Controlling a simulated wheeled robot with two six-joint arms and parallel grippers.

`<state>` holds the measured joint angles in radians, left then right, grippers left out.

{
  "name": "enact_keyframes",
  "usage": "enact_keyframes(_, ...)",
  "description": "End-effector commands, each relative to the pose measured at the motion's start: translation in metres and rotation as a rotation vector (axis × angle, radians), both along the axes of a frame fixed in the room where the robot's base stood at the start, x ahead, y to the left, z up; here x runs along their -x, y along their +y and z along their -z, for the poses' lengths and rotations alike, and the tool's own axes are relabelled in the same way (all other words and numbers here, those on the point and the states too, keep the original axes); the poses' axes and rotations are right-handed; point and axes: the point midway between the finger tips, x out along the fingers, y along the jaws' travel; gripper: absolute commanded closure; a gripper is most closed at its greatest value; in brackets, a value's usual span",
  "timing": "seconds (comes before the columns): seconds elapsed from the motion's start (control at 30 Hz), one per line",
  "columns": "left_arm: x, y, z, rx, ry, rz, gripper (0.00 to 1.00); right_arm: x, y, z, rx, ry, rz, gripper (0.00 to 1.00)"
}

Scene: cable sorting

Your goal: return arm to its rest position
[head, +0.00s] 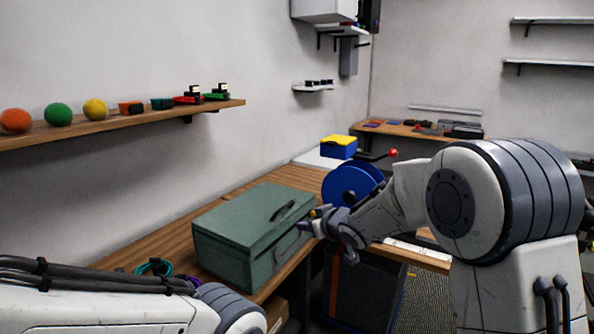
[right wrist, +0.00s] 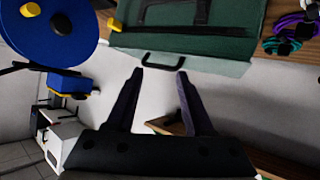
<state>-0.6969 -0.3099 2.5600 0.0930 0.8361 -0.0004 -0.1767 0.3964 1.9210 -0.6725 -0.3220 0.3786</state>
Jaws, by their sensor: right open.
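My right arm reaches in from the right in the head view. Its right gripper (head: 308,225) is close to the right end of a closed green case (head: 228,224). In the right wrist view the right gripper (right wrist: 160,73) has its two dark fingers spread, with nothing between them. The green case (right wrist: 222,66) and its dark handle (right wrist: 163,57) show just beyond the fingertips, and I cannot tell whether they touch. My left arm shows at the bottom left of the head view, and its gripper is out of sight.
The case stands on a wooden bench (head: 178,232). A blue reel (head: 343,187) and a blue-and-yellow box (head: 339,147) are behind it. Green and purple cables (right wrist: 289,33) lie beside it. A wall shelf (head: 72,128) holds balls and small items.

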Motion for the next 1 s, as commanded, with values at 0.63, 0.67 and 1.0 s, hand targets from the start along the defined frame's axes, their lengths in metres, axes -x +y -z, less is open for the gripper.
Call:
enact_keyframes(0.63, 0.0, 0.0, -0.048, 0.0, 0.0, 0.0, 0.5, 0.416, -0.005, 0.019, 0.365, 0.933, -0.091, 0.47)
enact_keyframes(0.67, 0.0, 0.0, -0.049, 0.0, 0.0, 0.0, 0.5, 0.423, -0.007, 0.019, 0.37, 0.95, -0.098, 0.47)
enact_keyframes(1.0, 0.0, 0.0, -0.049, 0.0, 0.0, 0.0, 0.5, 0.436, -0.011, 0.02, 0.381, 0.983, -0.111, 0.47)
